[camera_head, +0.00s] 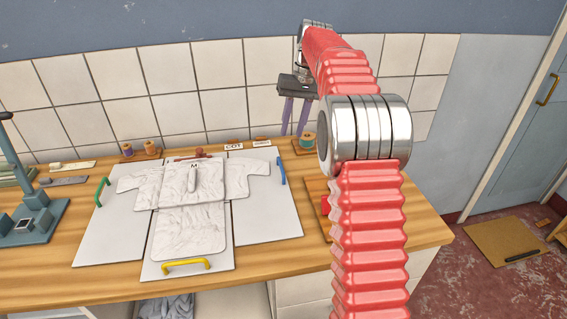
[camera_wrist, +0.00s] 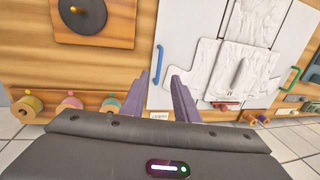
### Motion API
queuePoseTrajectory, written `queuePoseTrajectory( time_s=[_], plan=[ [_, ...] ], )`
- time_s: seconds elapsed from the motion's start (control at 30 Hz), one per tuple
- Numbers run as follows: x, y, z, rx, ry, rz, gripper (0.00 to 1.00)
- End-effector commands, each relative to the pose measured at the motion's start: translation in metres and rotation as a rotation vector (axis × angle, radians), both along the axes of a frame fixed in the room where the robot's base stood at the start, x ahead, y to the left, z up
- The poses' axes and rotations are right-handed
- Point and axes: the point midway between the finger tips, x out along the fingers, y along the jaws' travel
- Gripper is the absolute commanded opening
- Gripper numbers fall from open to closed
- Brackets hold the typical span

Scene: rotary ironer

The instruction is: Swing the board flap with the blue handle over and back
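The white folding board lies on the wooden counter, with a white shirt (camera_head: 190,232) spread on it. Its right flap (camera_head: 265,214) lies flat and carries the blue handle (camera_head: 281,171) near its outer edge; a shirt sleeve lies on it. My gripper (camera_head: 293,130) is above the counter's back edge, fingers pointing down, behind and above the blue handle. In the wrist view my gripper (camera_wrist: 159,78) is open and empty. There the blue handle (camera_wrist: 158,63) appears between and just beyond the fingertips, apart from them. The flap (camera_wrist: 183,28) shows too.
A green handle (camera_head: 102,191) and a yellow handle (camera_head: 187,265) are on the other flaps. Thread spools (camera_head: 308,141) and small label cards (camera_head: 234,146) stand along the back. A teal device (camera_head: 30,220) stands left. A dark disc (camera_wrist: 82,18) shows in the wrist view.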

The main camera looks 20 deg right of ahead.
Motion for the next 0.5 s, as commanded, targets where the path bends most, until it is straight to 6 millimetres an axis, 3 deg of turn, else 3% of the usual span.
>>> queuePoseTrajectory(
  time_s=[0.5],
  plan=[
    [0.002,0.015,-0.07,0.002,0.003,0.001,0.28]
  ],
)
